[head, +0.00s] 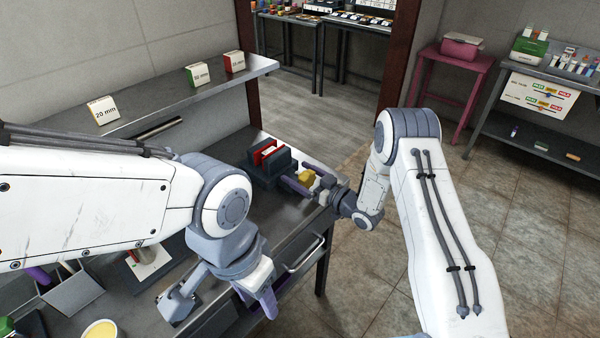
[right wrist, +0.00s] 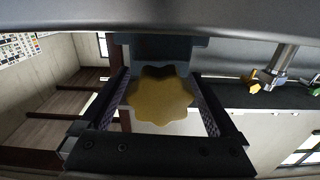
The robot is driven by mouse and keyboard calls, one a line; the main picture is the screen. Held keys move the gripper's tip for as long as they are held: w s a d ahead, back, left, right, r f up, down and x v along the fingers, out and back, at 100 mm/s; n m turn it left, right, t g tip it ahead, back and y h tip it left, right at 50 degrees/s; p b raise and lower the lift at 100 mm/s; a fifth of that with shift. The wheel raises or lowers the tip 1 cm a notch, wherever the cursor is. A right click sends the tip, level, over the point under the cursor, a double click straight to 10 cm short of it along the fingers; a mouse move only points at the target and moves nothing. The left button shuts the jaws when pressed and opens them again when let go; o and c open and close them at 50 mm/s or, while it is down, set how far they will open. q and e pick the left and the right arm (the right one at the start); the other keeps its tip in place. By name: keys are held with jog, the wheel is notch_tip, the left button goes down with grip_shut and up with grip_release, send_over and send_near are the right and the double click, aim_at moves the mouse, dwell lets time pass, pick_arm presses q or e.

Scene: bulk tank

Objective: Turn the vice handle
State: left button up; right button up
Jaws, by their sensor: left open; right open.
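The vice (head: 262,177) is a dark block with red jaw faces at the right end of the metal bench. Its handle is a yellow, lobed knob (head: 306,177) on the side facing my right arm. My right gripper (head: 301,180) is open at the knob, with one finger on each side of it. In the right wrist view the knob (right wrist: 162,96) sits between the two spread fingers; I cannot tell whether they touch it. The vice body (right wrist: 160,50) shows behind it. My left gripper (head: 222,305) is open and empty over the bench's front edge.
A raised shelf (head: 165,97) behind the bench holds boxes labelled 20 mm (head: 103,110), 50 mm (head: 198,75) and another size (head: 234,62). A yellow-topped round container (head: 100,329) stands at lower left. A pink table (head: 462,60) and open tiled floor lie to the right.

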jog(key=shift+c, duration=0.2)
jog(key=c, duration=1.3)
jog(key=n+b, duration=0.3)
jog(key=b, duration=0.1)
jog(key=shift+f, duration=0.2)
jog(key=n+b, duration=0.4)
jog(key=shift+a+r, duration=0.1)
jog(key=shift+r, duration=0.05)
jog(key=o, duration=1.3)
jog(key=shift+o, duration=0.2)
jog(key=shift+s, duration=0.1)
